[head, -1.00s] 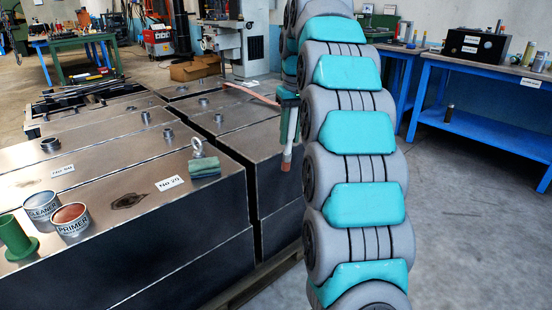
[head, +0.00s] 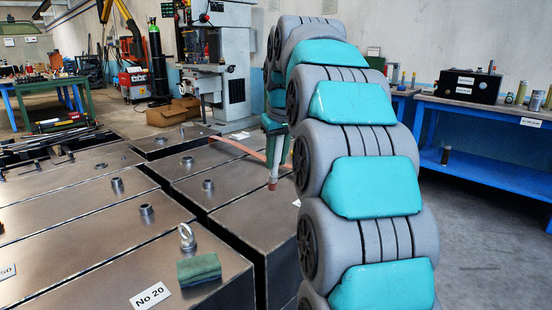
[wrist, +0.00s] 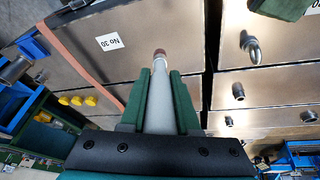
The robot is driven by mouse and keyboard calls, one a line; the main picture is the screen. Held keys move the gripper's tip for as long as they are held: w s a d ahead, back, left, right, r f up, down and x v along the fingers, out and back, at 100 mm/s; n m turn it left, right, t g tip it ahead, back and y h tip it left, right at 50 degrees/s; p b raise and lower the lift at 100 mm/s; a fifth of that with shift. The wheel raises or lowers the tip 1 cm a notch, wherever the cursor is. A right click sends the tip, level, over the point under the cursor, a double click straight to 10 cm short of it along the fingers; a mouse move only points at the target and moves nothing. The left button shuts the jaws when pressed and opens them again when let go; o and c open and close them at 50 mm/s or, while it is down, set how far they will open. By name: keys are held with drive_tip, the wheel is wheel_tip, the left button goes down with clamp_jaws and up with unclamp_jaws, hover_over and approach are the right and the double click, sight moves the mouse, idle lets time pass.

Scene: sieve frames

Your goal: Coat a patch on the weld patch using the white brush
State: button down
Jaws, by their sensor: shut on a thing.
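My gripper (wrist: 161,78) is shut on the white brush (wrist: 158,108). The brush has a pale handle and a reddish-brown tip, and sticks out beyond the dark green fingers. In the head view the brush (head: 273,170) hangs tip down beside my arm, over the steel boxes at the middle; whether the tip touches anything is unclear. The box labelled No 20 (head: 215,262) is at the lower left. The weld patch is in neither current view. The primer and cleaner tins are also out of view.
An eyebolt (head: 187,238) and a green pad (head: 199,268) are on the No 20 box. Several steel boxes with short studs fill the left, with dark gaps between. An orange strap (wrist: 83,58) crosses nearby. A blue workbench (head: 480,165) stands at right.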

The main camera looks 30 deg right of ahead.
drive_tip(key=shift+w+f, duration=0.1)
drive_tip(key=shift+f, duration=0.05)
wheel_tip(320, 180, down, 5)
drive_tip(key=b, duration=0.2)
drive_tip(key=shift+b, duration=0.35)
drive_tip(key=shift+r, duration=0.2)
